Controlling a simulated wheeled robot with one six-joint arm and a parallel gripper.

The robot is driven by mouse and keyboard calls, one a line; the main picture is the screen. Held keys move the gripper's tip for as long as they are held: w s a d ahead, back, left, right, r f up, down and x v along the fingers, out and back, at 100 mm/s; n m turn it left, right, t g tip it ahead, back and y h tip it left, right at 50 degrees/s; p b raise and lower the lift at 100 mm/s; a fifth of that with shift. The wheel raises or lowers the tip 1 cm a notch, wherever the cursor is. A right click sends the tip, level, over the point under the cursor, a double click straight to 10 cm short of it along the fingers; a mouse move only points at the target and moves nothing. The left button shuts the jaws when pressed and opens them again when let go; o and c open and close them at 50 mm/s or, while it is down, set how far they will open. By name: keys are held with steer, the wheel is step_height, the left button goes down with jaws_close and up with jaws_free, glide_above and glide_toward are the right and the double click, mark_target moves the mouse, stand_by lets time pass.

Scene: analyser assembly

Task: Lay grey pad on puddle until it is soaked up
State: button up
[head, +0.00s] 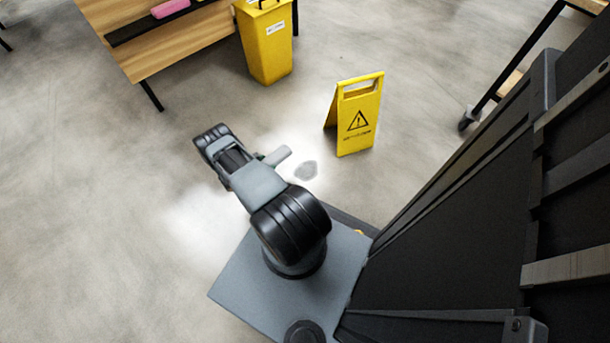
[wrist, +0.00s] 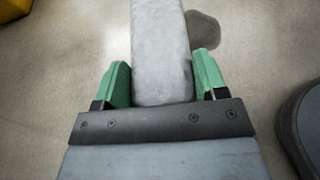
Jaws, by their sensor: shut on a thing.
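The grey pad (head: 277,155) is held out over the floor by my gripper (head: 262,160). In the wrist view, the light grey pad (wrist: 160,45) lies lengthwise between the two green fingers of my gripper (wrist: 162,78), which is shut on its near end. The puddle (head: 305,170) is a small dark patch on the floor, just right of the pad in the head view. In the wrist view the puddle (wrist: 203,32) shows beside the pad's right edge, partly hidden behind it. The pad appears to be above the floor; its exact height is unclear.
A yellow warning sign (head: 358,120) stands just beyond the puddle. A yellow bin (head: 266,45) stands farther back beside a wooden table (head: 185,42) with a pink item (head: 170,8) on it. The floor left of my arm is clear.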

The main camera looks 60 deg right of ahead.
steer(key=s+d+f+b, duration=0.2)
steer(key=s+d+f, duration=0.3)
steer(key=s+d, duration=0.15)
steer(key=b, duration=0.3)
glide_above(299, 177)
steer(key=f, duration=0.4)
steer(key=shift+w+a+f, duration=0.2)
steer(key=shift+w+f, duration=0.05)
steer(key=shift+w, duration=0.1)
steer(key=shift+s+d+f, duration=0.1)
steer(key=shift+f, duration=0.1)
steer(key=f+b, duration=0.1)
steer(key=f, duration=0.1)
steer(key=f+b, duration=0.1)
steer(key=shift+s+d+f, duration=0.15)
steer(key=shift+s+f, duration=0.05)
steer(key=shift+f, duration=0.15)
steer(key=shift+r, duration=0.1)
steer(key=o, duration=0.9)
steer(key=shift+o, duration=0.2)
